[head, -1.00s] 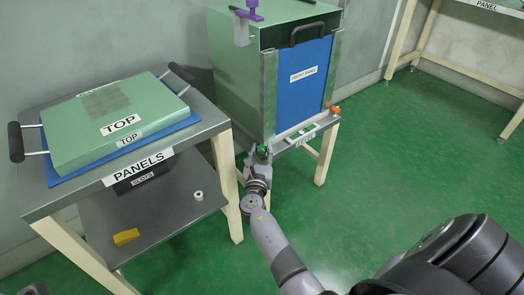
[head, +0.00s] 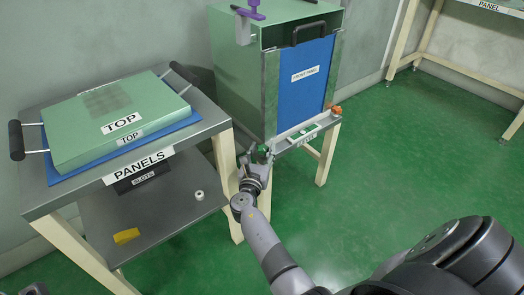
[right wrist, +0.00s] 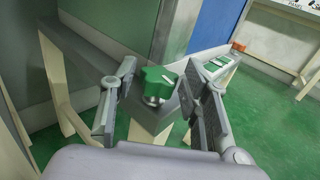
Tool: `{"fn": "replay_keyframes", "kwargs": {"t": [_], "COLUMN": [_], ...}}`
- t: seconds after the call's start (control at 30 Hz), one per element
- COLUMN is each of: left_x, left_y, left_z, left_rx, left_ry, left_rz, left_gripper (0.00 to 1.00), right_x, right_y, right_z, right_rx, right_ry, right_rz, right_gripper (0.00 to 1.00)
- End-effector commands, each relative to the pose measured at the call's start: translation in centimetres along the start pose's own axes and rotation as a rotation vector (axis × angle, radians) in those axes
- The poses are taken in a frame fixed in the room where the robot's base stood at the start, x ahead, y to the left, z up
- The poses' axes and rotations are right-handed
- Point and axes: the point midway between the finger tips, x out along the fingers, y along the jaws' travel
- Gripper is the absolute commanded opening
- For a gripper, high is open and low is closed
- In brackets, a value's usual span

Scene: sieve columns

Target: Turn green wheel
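The green wheel (head: 263,151) is a small lobed knob at the near left corner of the cabinet's base ledge. In the right wrist view the green wheel (right wrist: 158,82) sits between the two fingers, with a white mark on its face. My right gripper (head: 257,160) is at the wheel. In the right wrist view my right gripper (right wrist: 165,95) is open, its dark-padded fingers on either side of the wheel, with visible gaps.
The green cabinet (head: 236,85) has a blue front panel (head: 305,85) and an orange knob (head: 336,110) at its right. A panel table (head: 205,120) stands close on the left, its leg near my right arm. Green floor (head: 400,170) lies open to the right.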

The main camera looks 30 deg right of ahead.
Motion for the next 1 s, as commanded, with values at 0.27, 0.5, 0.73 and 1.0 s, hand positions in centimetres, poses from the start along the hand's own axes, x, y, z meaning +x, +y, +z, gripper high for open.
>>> {"fn": "replay_keyframes", "kwargs": {"t": [0.27, 0.5, 0.73, 1.0], "left_x": [0.04, 0.36, 0.8, -0.01], "left_y": [0.0, -0.05, -0.01, -0.01], "left_z": [0.0, -0.12, -0.19, -0.01], "left_rx": [0.0, 0.002, 0.001, 0.0], "left_ry": [0.002, 0.006, 0.004, 0.002], "left_rz": [0.001, -0.001, 0.0, 0.0], "left_gripper": [0.4, 0.4, 0.4, 0.4], "right_x": [0.02, 0.03, 0.05, 0.16], "right_y": [0.01, -0.12, -0.42, -0.66], "right_z": [0.05, 0.12, 0.13, -0.11], "right_rx": [0.0, 0.0, -0.003, -0.003], "right_ry": [-0.001, -0.001, -0.002, -0.003], "right_rz": [0.001, 0.029, 0.181, 0.404], "right_gripper": [0.51, 0.51, 0.51, 0.51]}}
